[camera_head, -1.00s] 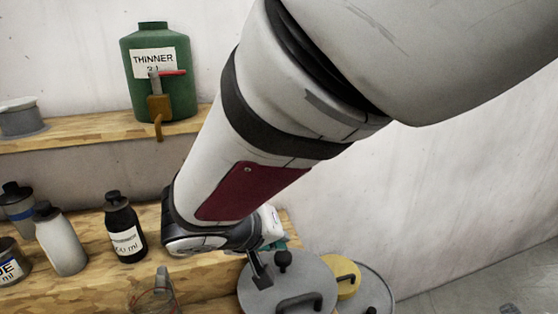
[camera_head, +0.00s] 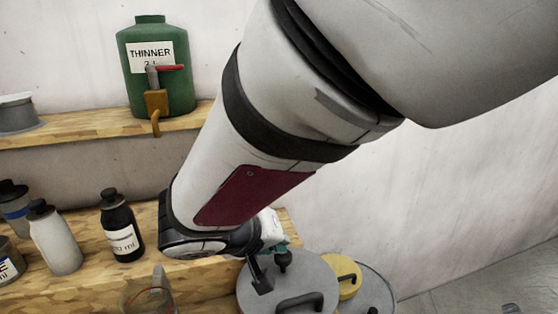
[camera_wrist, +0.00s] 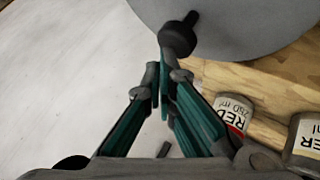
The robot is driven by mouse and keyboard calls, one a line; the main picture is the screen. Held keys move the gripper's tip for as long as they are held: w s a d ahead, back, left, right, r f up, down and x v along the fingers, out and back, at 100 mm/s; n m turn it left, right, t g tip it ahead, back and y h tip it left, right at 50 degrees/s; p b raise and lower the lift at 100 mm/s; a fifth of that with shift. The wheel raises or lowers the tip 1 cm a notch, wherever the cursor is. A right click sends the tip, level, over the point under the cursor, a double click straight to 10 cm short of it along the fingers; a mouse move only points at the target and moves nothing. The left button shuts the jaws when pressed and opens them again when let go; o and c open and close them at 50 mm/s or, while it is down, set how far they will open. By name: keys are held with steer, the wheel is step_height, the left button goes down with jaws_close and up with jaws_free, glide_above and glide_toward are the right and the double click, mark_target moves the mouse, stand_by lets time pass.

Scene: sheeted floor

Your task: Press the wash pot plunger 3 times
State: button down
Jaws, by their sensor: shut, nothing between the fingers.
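The wash pot (camera_head: 312,273) is a grey round pot at the bottom of the head view, with a dark handle. Its plunger has a dark round knob (camera_head: 283,257). In the wrist view, the grey pot top (camera_wrist: 250,22) is at the top edge and the plunger knob (camera_wrist: 177,40) is just ahead of the fingertips. My gripper (camera_wrist: 163,80) has teal fingers and is shut and empty. Its tips overlap the lower edge of the knob in the picture; I cannot tell whether they touch it. My arm hides most of the gripper in the head view.
Several bottles, including a black one (camera_head: 122,235), stand on the wooden bench. A green thinner container (camera_head: 178,90) is on the upper shelf. A red-labelled can (camera_wrist: 233,110) is near the gripper.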

steer(key=shift+f+b, duration=0.85)
steer(key=shift+f, duration=0.2)
stand_by(0.9)
steer(key=shift+r, duration=0.15)
steer(key=shift+r+p, duration=0.7)
steer(key=shift+r, duration=0.8)
steer(key=shift+r, duration=0.15)
steer(key=shift+r+p, duration=1.35)
steer(key=shift+r, duration=1.05)
